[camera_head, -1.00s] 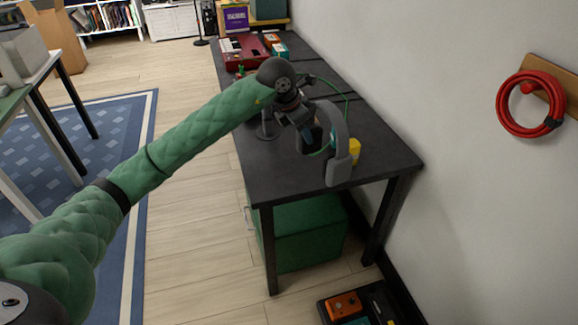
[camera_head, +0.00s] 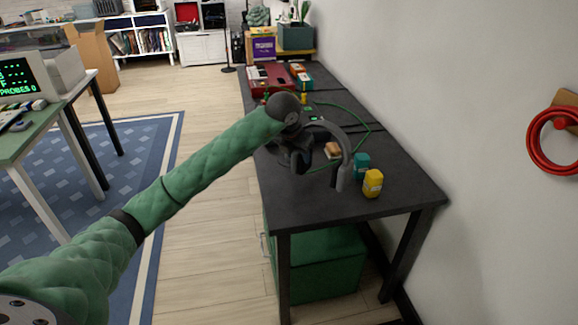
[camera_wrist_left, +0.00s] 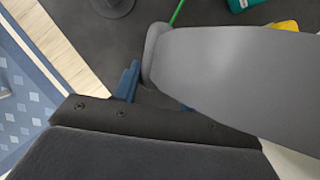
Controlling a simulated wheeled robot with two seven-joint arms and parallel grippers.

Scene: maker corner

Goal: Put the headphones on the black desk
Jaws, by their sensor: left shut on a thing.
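The grey headphones (camera_head: 345,149) are held over the near half of the black desk (camera_head: 310,207). Their curved band arches upward, and an ear cup hangs toward the desk top; whether it touches is unclear. My left gripper (camera_head: 299,160) is shut on the headphones at their left side and partly hides them. In the left wrist view the wide grey headphones (camera_wrist_left: 240,85) lie across the blue-tipped gripper (camera_wrist_left: 155,92), with dark desk surface behind. My right gripper is not in view.
A teal bottle (camera_head: 361,166) and a yellow bottle (camera_head: 373,184) stand on the desk right of the headphones. A tan block (camera_head: 333,150) and a green cable (camera_head: 365,117) lie behind. A red case (camera_head: 268,80) is at the far end. The desk's near end is clear.

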